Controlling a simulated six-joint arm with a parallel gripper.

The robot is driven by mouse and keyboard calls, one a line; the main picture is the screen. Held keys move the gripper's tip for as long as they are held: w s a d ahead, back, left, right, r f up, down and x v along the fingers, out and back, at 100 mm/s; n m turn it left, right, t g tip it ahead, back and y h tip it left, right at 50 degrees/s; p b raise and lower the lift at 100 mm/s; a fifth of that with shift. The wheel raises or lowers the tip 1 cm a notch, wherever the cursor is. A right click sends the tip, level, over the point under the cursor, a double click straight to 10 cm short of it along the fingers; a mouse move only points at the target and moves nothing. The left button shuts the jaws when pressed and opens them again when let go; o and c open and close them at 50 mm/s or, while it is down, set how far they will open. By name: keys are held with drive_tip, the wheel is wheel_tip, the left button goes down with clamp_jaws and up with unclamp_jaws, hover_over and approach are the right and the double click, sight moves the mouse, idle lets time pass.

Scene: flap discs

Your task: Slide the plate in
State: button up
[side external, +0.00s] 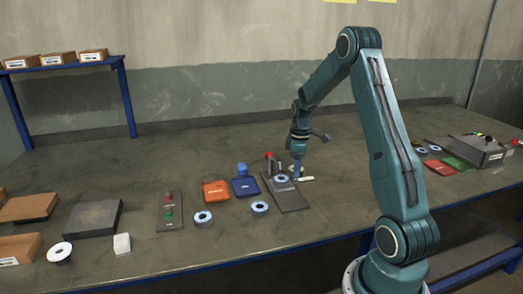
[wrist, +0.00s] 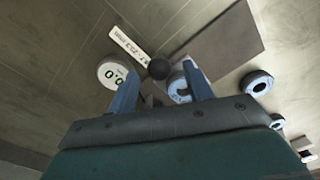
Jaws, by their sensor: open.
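A dark flat plate (side external: 292,202) lies on the bench in the side view, with a flap disc (side external: 283,182) on it. The plate (wrist: 222,42) also shows in the wrist view, at the upper right. My gripper (side external: 297,177) is low over the far right part of the plate, close to the disc. In the wrist view its two blue fingers (wrist: 160,82) stand apart with no thing clearly held between them. A dark round knob (wrist: 159,69) lies beyond the fingertips. The right finger partly hides the disc (wrist: 179,90). I cannot tell whether the fingers touch anything.
A round white gauge (wrist: 113,73) and a white label strip (wrist: 128,45) lie near the left finger.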

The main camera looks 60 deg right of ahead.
drive_tip(key=shift+r, duration=3.05)
drive_tip(key=shift+r, duration=0.1)
drive_tip(key=shift+a+r, duration=0.1)
drive_tip(key=shift+a, duration=0.05)
drive_tip(key=s+a+r+m+t+h, duration=0.1)
drive_tip(key=a+r, duration=0.5)
drive_tip(key=a, duration=0.3)
drive_tip(key=s+a+r+t, duration=0.1)
drive_tip(key=a+r, duration=0.5)
drive_tip(key=a, duration=0.4)
drive_tip(key=s+a+m+t+y, duration=0.1)
drive_tip(key=s+a+m+t, duration=0.1)
drive_tip(key=s+a, duration=1.1)
drive_tip(key=shift+a+r+t, duration=0.15)
drive_tip(key=shift+r+t, duration=0.2)
drive_tip(key=shift+t, duration=0.45)
